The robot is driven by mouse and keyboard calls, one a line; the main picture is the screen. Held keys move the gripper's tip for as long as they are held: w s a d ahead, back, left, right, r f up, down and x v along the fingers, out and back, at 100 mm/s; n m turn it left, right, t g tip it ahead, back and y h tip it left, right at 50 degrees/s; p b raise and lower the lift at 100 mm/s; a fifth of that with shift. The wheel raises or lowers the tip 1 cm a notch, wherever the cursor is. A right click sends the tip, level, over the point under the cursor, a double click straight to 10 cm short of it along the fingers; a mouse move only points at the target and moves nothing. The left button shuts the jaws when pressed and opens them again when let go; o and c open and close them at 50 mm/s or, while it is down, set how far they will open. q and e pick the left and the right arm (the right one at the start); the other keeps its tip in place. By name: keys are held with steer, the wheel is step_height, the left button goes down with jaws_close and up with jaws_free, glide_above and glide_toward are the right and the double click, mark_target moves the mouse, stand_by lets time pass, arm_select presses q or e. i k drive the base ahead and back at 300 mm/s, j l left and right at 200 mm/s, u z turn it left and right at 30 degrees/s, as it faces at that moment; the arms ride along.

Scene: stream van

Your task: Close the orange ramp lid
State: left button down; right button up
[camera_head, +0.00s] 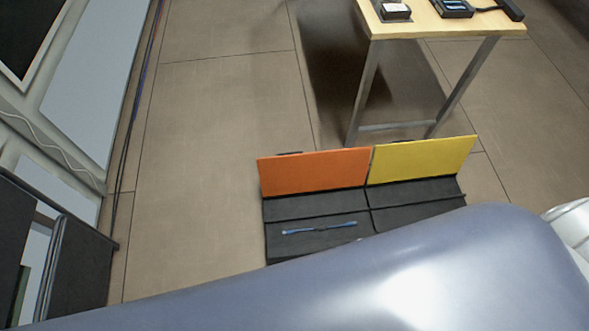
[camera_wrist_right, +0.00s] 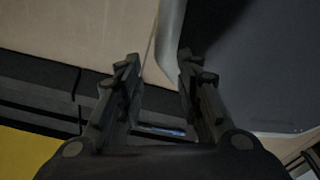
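The orange ramp lid (camera_head: 314,171) stands raised, nearly upright, at the back edge of the dark cable ramp (camera_head: 300,207) on the floor in the head view. A blue cable (camera_head: 320,228) lies in the ramp's open section in front of it. The orange lid is not visible in the right wrist view. My right gripper (camera_wrist_right: 158,60) is open, with nothing between its fingers. Part of the dark ramp (camera_wrist_right: 40,90) and a blue strip (camera_wrist_right: 163,130) show behind and between its fingers. My left gripper is not in view.
A raised yellow lid (camera_head: 422,160) stands beside the orange one; a yellow surface (camera_wrist_right: 25,152) shows in the wrist view. A table (camera_head: 440,25) with devices stands behind. The floor left of the ramp is clear. My grey-blue body part hides the ramp's front.

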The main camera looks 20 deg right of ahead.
mark_target(292, 172)
steer(key=j+u, duration=0.3)
steer(key=i+j+u, duration=0.15)
steer(key=j+u, duration=0.15)
steer(key=j, duration=0.2)
steer(key=i+j+z, duration=0.2)
steer(key=i, duration=0.25)
steer(key=i+j+z, duration=0.2)
steer(key=i+j, duration=0.2)
steer(key=i+z, duration=0.45)
steer(key=i+j+z, duration=0.1)
steer(key=i+z, duration=0.15)
steer(key=z, duration=0.15)
steer(key=i+j+z, duration=0.2)
steer(key=i+z, duration=0.25)
steer(key=i+j+z, duration=0.2)
steer(key=j+z, duration=0.2)
steer(key=l, duration=0.1)
